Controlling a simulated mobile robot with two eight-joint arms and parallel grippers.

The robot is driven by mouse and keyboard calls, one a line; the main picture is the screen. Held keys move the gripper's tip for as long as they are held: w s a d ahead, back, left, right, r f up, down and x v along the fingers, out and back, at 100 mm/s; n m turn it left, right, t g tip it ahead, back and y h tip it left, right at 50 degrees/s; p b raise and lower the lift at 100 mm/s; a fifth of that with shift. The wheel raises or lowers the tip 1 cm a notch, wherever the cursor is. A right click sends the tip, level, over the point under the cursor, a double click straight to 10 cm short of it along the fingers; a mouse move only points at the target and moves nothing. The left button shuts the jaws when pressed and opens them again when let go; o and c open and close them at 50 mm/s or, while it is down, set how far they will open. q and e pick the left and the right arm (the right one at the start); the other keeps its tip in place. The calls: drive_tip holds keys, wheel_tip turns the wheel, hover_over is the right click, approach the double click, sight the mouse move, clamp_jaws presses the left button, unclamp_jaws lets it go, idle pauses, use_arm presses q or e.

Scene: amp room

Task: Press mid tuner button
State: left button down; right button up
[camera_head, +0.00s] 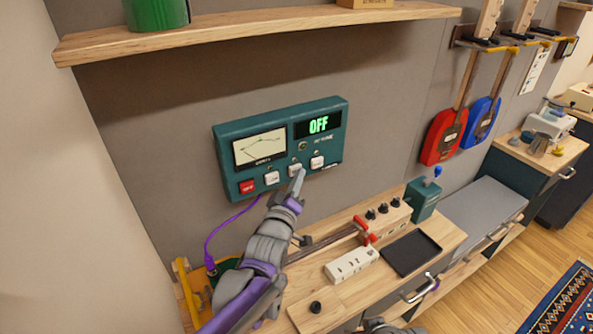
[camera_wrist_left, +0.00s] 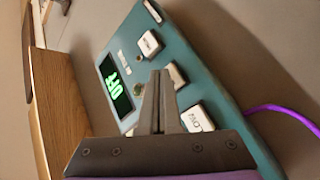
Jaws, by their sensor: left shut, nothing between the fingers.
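The teal tuner box (camera_head: 228,150) hangs on the grey wall. Its display (camera_head: 318,124) reads OFF in green, beside a white meter (camera_head: 259,147). Along its lower edge are a red button (camera_head: 247,187) and white buttons: low (camera_head: 272,178), mid (camera_head: 294,168) and the right one (camera_head: 317,162). My left gripper (camera_head: 299,175) is shut and empty, its tip at the mid button and partly covering it. In the left wrist view the fingertips (camera_wrist_left: 159,74) lie beside the mid button (camera_wrist_left: 177,76); contact cannot be told. A grey part at the bottom edge may be my right gripper (camera_head: 386,326).
A wooden shelf (camera_head: 250,30) with a green container (camera_head: 155,14) is above the tuner. The workbench (camera_head: 325,303) below holds a black tray (camera_head: 410,253) and a white switch block (camera_head: 352,264). A purple cable (camera_head: 222,228) hangs left of my arm.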

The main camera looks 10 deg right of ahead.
use_arm(q)
drive_tip(key=shift+w+a, duration=0.1)
drive_tip(key=shift+w, duration=0.05)
use_arm(e)
drive_tip(key=shift+w+r, duration=0.1)
drive_tip(key=shift+r, duration=0.1)
drive_tip(key=shift+f, duration=0.1)
use_arm(q)
drive_tip(key=shift+s+d+b, duration=0.35)
drive_tip(key=shift+s, duration=0.5)
use_arm(e)
drive_tip(key=shift+s+f, duration=0.35)
drive_tip(key=shift+f, duration=0.2)
drive_tip(key=shift+w, duration=0.1)
use_arm(q)
drive_tip(key=s+b, duration=0.1)
drive_tip(key=s+d+b, duration=0.1)
drive_tip(key=s, duration=0.1)
drive_tip(key=s+d+b, duration=0.1)
drive_tip(key=shift+s, duration=0.3)
use_arm(e)
drive_tip(key=f, duration=0.1)
drive_tip(key=s+f, duration=0.1)
drive_tip(key=f, duration=0.2)
drive_tip(key=shift+s+f, duration=0.35)
drive_tip(key=shift+s, duration=0.05)
